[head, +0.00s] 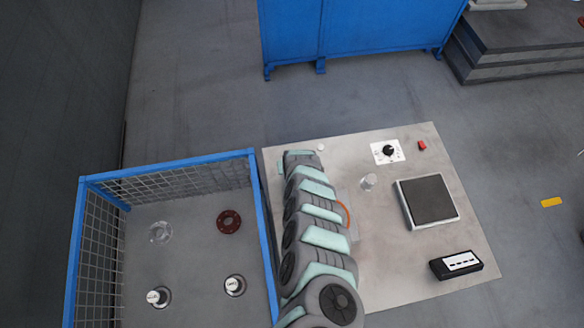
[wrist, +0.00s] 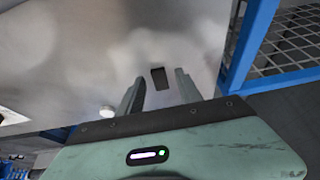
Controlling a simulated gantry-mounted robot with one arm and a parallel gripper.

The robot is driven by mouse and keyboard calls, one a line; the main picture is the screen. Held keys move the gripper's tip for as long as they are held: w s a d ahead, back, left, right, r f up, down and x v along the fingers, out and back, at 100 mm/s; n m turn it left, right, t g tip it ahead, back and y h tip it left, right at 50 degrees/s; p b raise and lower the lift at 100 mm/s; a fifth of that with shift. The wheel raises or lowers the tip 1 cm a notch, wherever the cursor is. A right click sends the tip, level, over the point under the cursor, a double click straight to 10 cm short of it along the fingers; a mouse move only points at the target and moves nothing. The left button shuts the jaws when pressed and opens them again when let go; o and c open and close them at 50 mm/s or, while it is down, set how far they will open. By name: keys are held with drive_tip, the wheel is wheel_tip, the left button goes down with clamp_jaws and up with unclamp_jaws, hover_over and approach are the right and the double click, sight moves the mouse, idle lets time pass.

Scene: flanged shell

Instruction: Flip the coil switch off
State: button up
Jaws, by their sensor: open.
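A small red switch-like block (head: 422,145) sits at the far right of the light grey table in the head view. I cannot tell for sure that it is the coil switch. Left of it is a white plate with a black dial (head: 388,150). Part of an orange ring (head: 345,213) shows beside my arm, which hides the rest. My gripper (wrist: 160,84) is open in the wrist view, its two fingers apart over a blurred grey surface. A dark rectangle (wrist: 158,78) shows between and beyond the fingertips; I cannot tell what it is. In the head view my arm hides the fingers.
The grey table (head: 385,285) also bears a dark-topped square plate (head: 431,200), a black box (head: 456,264) and a pale cylinder (head: 369,182). A blue-framed mesh crate (head: 262,225) stands left of my arm, holding a brown flange (head: 229,221) and several other parts.

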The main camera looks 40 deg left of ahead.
drive_tip(key=shift+c, duration=0.2)
clamp_jaws()
idle(0.3)
